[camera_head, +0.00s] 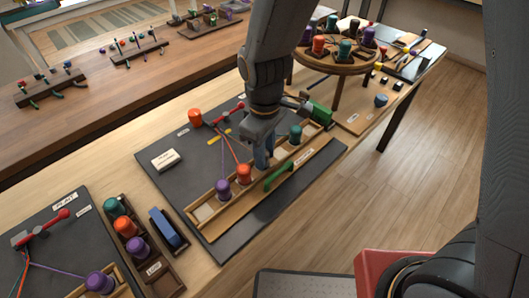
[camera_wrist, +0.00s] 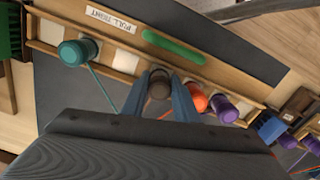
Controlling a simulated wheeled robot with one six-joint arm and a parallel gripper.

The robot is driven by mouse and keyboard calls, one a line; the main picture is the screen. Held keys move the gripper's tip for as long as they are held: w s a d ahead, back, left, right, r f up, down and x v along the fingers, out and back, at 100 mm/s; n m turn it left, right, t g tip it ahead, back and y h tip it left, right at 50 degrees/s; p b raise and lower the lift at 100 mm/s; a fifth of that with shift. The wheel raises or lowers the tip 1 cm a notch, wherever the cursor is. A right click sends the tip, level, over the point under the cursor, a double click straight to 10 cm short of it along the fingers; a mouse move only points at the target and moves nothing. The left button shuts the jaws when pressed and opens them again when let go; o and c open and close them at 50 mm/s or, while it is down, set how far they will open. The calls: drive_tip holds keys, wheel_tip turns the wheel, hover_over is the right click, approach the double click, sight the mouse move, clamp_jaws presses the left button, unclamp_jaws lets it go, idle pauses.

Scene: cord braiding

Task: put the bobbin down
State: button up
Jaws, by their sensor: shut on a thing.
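My gripper (camera_head: 263,158) is over the long wooden tray (camera_head: 206,229). Its blue fingers are shut on a dark, brownish bobbin, seen end-on in the wrist view (camera_wrist: 159,85). The fingers mostly hide this bobbin in the head view. I cannot tell whether it touches the tray floor. In the tray, a purple bobbin (camera_head: 223,188) and an orange bobbin (camera_head: 244,174) stand on one side of my gripper, and a teal bobbin (camera_head: 295,134) on the other. The orange one is close beside a finger in the wrist view (camera_wrist: 197,99).
A green bar (camera_head: 279,177) runs along the tray's front side. Cords stretch across the mat. A bobbin rack (camera_head: 157,272) stands left, a round stand (camera_head: 341,71) behind right.

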drive_tip(key=shift+f, duration=0.15)
drive_tip(key=shift+f, duration=0.2)
drive_tip(key=o, duration=1.1)
drive_tip(key=shift+c, duration=0.2)
drive_tip(key=shift+r, duration=0.1)
wheel_tip(320, 180, up, 13)
drive_tip(key=b, duration=0.2)
drive_tip(key=s+d+f+m, duration=0.1)
drive_tip(key=d+f+m, duration=0.2)
drive_tip(key=d, duration=0.9)
drive_tip(key=s+d+f+m, duration=0.1)
drive_tip(key=d+f+m, duration=0.3)
drive_tip(key=d+m, duration=0.5)
drive_tip(key=d, duration=0.2)
drive_tip(key=shift+s+d+m+t, duration=0.2)
drive_tip(key=shift+d+m+t, duration=0.2)
